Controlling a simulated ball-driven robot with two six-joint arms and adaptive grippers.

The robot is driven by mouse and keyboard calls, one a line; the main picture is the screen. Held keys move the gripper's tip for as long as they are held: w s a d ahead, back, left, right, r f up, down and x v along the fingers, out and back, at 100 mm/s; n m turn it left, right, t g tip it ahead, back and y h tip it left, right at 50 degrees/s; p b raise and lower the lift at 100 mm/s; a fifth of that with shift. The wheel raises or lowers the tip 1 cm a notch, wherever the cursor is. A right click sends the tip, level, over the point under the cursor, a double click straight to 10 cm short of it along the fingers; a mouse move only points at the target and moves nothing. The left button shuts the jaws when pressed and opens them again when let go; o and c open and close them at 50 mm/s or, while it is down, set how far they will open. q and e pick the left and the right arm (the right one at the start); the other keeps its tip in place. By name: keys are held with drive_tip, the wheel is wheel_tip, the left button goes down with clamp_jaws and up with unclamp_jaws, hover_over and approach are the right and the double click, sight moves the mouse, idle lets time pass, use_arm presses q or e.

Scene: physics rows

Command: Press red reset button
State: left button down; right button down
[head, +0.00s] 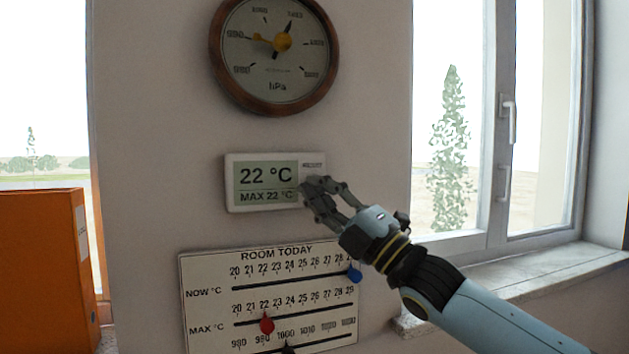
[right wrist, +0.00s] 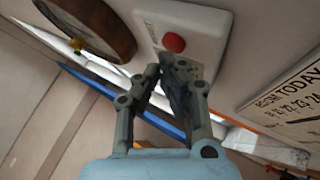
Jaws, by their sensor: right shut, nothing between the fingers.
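A white wall thermometer (head: 231,205) shows "22 °C" and "MAX 22 °C" on its grey display. In the right wrist view its white housing (right wrist: 207,22) carries a round red button (right wrist: 173,42). My right gripper (head: 314,186) is at the lower right part of the thermometer, and its fingers hide the button in the head view. In the right wrist view the gripper (right wrist: 168,68) is shut and empty, with its fingertips close by the button. I cannot tell whether they touch it. My left gripper is not in view.
A round wooden-rimmed hPa barometer (head: 219,72) hangs above the thermometer. A "ROOM TODAY" board (head: 215,262) hangs below, with a blue slider (head: 355,274) and a red slider (head: 267,324). A window with a sill (head: 535,270) is at right; an orange binder (head: 40,250) stands at left.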

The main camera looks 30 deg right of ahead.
drive_tip(key=shift+s+a, duration=0.1)
drive_tip(key=shift+s, duration=0.3)
drive_tip(key=s+p, duration=0.2)
drive_tip(key=s+a+p, duration=0.1)
drive_tip(key=s+p, duration=0.1)
drive_tip(key=s, duration=0.1)
drive_tip(key=shift+a+p, duration=0.1)
drive_tip(key=shift+p, duration=0.25)
drive_tip(key=shift+w, duration=0.1)
idle(0.5)
